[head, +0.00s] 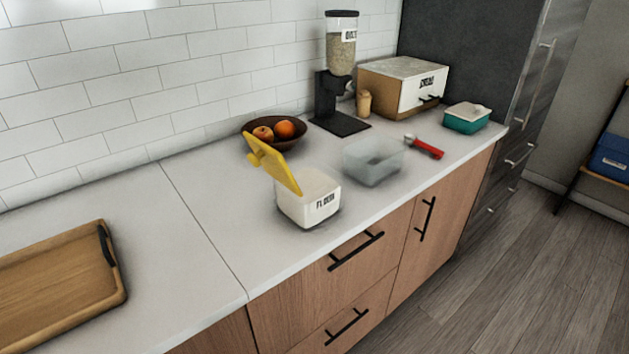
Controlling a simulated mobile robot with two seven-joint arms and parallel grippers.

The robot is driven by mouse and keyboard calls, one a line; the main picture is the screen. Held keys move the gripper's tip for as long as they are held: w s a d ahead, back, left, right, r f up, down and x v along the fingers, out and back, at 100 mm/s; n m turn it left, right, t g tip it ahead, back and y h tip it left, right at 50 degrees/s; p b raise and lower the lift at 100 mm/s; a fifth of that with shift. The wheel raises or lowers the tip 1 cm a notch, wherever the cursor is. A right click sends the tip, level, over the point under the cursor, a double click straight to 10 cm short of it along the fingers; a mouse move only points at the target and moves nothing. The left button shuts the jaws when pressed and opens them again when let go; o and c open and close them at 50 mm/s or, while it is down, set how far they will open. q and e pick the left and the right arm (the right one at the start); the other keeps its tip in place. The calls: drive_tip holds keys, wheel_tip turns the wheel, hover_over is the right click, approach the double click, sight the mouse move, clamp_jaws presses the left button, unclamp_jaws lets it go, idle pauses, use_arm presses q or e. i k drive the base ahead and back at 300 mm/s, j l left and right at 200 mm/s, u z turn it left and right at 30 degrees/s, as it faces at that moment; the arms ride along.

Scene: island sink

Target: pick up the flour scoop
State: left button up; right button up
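A scoop with a red handle (428,149) and a small metallic end lies on the white counter, right of a clear empty-looking container. I take it for the flour scoop; no label shows on it. A white canister labelled flour (310,202) stands on the counter left of the clear container, its yellow lid (275,165) tilted up and open. Neither of my grippers is in view.
The clear container (372,162) stands between canister and scoop. Behind are a fruit bowl (268,143), a grain dispenser (340,75) and a bread box (402,85). A teal-based box (466,120) is right; a wooden tray (60,280) is left. The counter between tray and canister is clear.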

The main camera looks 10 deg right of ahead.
sight(422, 146)
drive_tip(key=i+l+u, duration=0.1)
drive_tip(key=i+l, duration=0.65)
drive_tip(key=l, duration=0.25)
drive_tip(key=u, duration=0.05)
